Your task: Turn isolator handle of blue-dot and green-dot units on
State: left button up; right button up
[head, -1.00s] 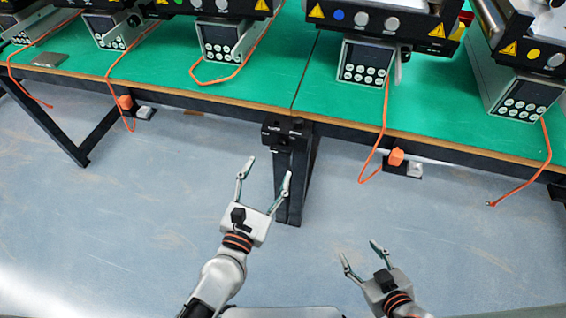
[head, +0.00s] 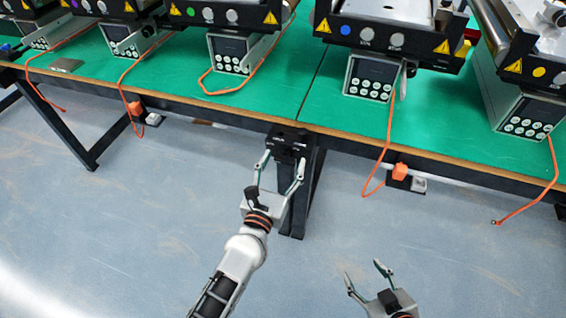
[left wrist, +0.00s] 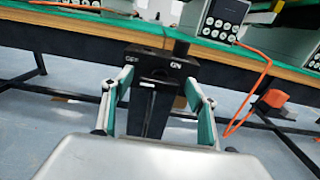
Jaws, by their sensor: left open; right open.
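The blue-dot unit (head: 385,38) and the green-dot unit (head: 230,16) stand on the green table. A black isolator box (head: 286,140) is mounted at the table's front edge between them. In the left wrist view the isolator box (left wrist: 152,66) shows OFF at left and ON at right. My right gripper (head: 363,270) is open and empty, low over the floor.
An orange plug (head: 399,172) sits by a socket under the right table, and another (head: 135,108) under the left table. Orange cables hang over the edge. A black table leg (head: 298,200) stands behind my left gripper. A yellow-dot unit (head: 525,85) is at right.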

pick_arm(q)
jog(key=c, duration=1.1)
